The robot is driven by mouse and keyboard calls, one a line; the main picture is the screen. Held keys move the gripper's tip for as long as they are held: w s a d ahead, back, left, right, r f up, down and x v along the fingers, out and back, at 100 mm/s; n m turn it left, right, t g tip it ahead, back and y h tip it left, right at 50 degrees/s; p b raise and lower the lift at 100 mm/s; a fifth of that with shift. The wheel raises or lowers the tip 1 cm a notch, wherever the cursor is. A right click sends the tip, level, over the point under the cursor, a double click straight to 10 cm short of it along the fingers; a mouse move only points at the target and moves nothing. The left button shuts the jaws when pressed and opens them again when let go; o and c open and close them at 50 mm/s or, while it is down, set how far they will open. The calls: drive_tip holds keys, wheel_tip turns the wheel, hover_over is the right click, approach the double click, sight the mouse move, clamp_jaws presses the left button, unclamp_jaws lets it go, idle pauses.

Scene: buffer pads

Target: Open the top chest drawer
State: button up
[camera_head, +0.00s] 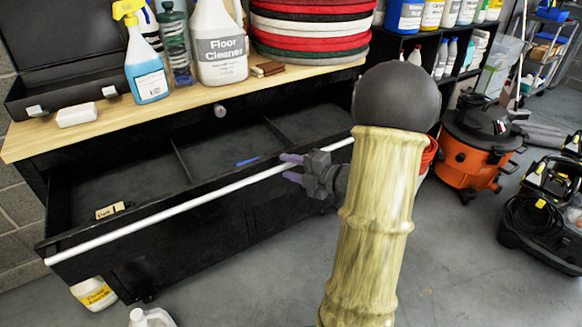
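The top chest drawer (130,178) is pulled well out below the wooden worktop, showing dark compartments. A long light-coloured handle bar (160,215) runs along its front edge. My gripper (290,167) is at the front of the drawer, right of its middle. Its two purple fingers are spread apart, one above and one below the line of the bar. Whether they touch the bar is too small to tell. My arm, with a yellowish ribbed sleeve, hides the drawer's right end.
A small labelled block (110,211) and a blue item (247,162) lie in the drawer. A spray bottle (147,65), floor cleaner jug (218,45) and stacked pads (310,30) stand on the worktop (190,105). An orange vacuum (470,155) stands right. Floor in front is mostly clear.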

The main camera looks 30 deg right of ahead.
drive_tip(key=shift+r, duration=0.1)
drive_tip(key=p+v, duration=0.1)
drive_tip(key=v, duration=1.6)
drive_tip(key=shift+s+d, duration=0.15)
